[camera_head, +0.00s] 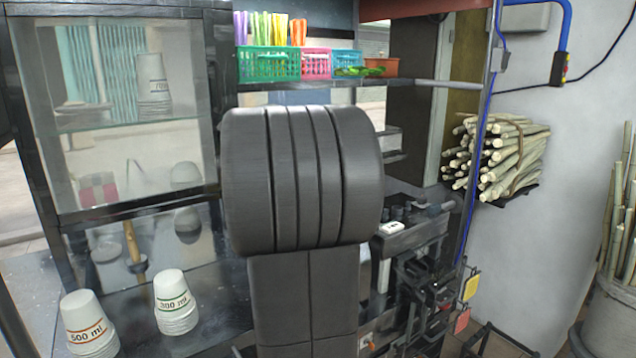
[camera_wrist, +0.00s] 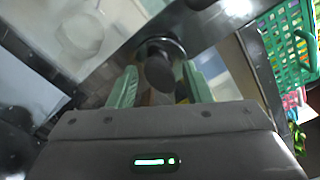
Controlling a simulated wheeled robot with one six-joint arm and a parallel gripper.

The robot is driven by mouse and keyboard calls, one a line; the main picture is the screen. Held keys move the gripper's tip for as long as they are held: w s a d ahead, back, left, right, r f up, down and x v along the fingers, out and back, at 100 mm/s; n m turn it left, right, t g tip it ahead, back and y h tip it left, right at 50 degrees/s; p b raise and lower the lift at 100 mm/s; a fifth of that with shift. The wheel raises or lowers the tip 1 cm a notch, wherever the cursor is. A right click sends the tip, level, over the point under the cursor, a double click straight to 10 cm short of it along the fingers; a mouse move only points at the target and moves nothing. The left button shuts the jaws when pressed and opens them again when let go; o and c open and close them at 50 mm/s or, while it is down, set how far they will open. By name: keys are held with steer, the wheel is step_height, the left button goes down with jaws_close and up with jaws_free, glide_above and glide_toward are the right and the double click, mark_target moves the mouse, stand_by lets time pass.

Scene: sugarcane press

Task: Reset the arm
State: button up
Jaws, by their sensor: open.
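My gripper (camera_wrist: 159,68) shows in the wrist view with its two green fingers spread apart. A dark rounded knob-like thing (camera_wrist: 160,66) appears between and beyond the fingers; I cannot tell whether they touch it. In the head view my large dark ribbed arm link fills the middle and hides my gripper and part of the counter.
Cup stacks marked 500 ml (camera_head: 88,325) and 300 ml (camera_head: 174,303) stand on the counter at left. A glass cabinet (camera_head: 120,110) is above them. A green basket (camera_head: 268,66) sits on the shelf. Sugarcane bundles (camera_head: 500,155) hang on the right wall.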

steer(key=m+p, duration=1)
steer(key=m, duration=0.1)
steer(key=shift+w+d+r, duration=0.1)
steer(key=shift+d, duration=0.05)
stand_by(0.5)
